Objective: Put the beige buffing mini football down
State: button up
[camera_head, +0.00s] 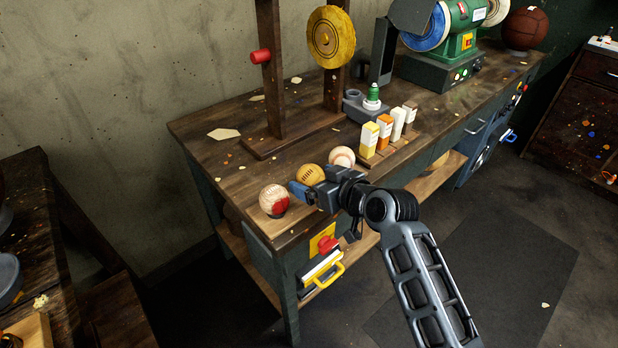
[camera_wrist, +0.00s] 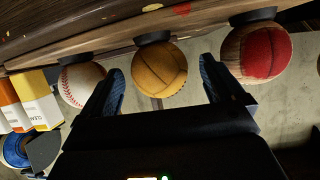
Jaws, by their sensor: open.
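The tan-yellow mini football (camera_head: 309,173) sits on a small dark ring stand near the workbench's front left edge, between two other balls. In the wrist view, which is upside down, the football (camera_wrist: 159,72) shows between my two fingers, its stand (camera_wrist: 153,39) against it. My gripper (camera_head: 300,190) is at the bench edge in front of the football. In the wrist view my gripper (camera_wrist: 161,65) is open, with a visible gap on each side of the ball. In the head view the gripper hides the football's lower part.
A ball with a red patch (camera_head: 272,201) stands left of the football, a baseball (camera_head: 342,157) right of it, both close. Upright small boxes (camera_head: 369,140) stand further right. A wooden frame with a yellow wheel (camera_head: 330,37) and a green grinder (camera_head: 465,35) are behind.

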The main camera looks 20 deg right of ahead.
jog(key=shift+v, duration=1.9)
jog(key=s+a+f+m+h, duration=0.1)
jog(key=s+f+h, duration=0.15)
jog(key=s, duration=0.95)
jog(key=s+f+m+h, duration=0.1)
jog(key=s+f+m, duration=0.15)
jog(key=s, duration=1.05)
jog(key=s+r, duration=0.5)
jog(key=s, duration=0.4)
jog(key=s+r+n+t, duration=0.1)
jog(key=s+r, duration=0.4)
jog(key=s, duration=0.5)
jog(key=shift+a+r+t, duration=0.2)
jog(key=shift+r+t, duration=0.05)
jog(key=shift+t, duration=0.05)
jog(key=shift+s+r, duration=0.2)
jog(key=shift+r, duration=0.1)
